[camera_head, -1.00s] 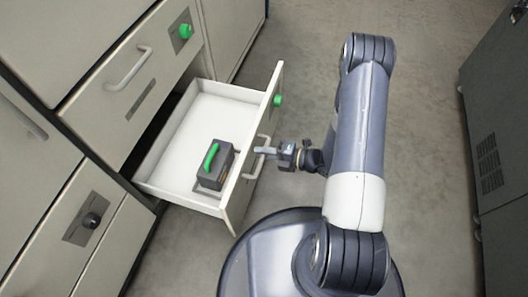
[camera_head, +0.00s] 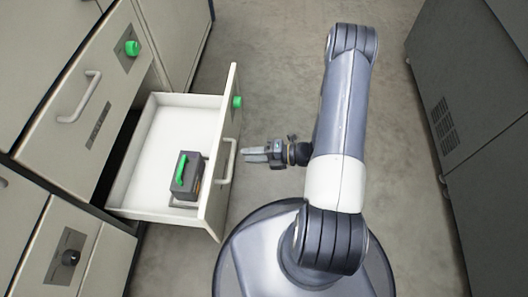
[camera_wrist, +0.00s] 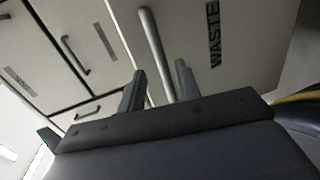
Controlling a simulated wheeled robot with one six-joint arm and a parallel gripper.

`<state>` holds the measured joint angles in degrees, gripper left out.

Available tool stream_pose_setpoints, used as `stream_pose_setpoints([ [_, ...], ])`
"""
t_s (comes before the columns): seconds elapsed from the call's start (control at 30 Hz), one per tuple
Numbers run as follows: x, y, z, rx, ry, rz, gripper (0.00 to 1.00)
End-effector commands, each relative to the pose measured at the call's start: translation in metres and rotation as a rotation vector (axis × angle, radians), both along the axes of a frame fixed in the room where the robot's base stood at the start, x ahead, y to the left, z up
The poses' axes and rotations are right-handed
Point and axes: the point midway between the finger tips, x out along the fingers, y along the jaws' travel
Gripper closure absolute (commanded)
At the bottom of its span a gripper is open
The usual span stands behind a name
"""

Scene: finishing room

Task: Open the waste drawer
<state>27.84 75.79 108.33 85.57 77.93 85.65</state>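The waste drawer (camera_head: 150,152) stands pulled out of the cabinet in the head view, its white inside showing. Its front carries a bar handle (camera_head: 228,162) and a green knob (camera_head: 237,102). The wrist view shows the word WASTE on the drawer front (camera_wrist: 240,45), with the handle (camera_wrist: 154,45) running down toward the space between my fingers. My gripper (camera_head: 248,155) is just right of the handle, with a small gap between them. In the wrist view its two fingers (camera_wrist: 160,88) are apart, and nothing is seen gripped.
A dark box with a green handle (camera_head: 185,177) sits inside the drawer. Other closed cabinet fronts (camera_head: 85,105) surround the opening; one has a black knob (camera_head: 70,258). A dark grey cabinet (camera_head: 465,120) stands at the right. Bare floor (camera_head: 270,80) lies between.

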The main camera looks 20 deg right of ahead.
Motion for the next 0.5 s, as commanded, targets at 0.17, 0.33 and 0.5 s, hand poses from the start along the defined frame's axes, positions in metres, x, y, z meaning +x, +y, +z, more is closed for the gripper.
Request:
stream_pose_setpoints([
  [0.17,-0.009,-0.023,0.006,-0.001,0.001,-0.004,0.68],
  [0.33,-0.014,-0.035,0.008,-0.001,0.001,-0.002,0.68],
  [0.5,-0.016,-0.038,0.008,-0.001,0.0,0.0,0.68],
])
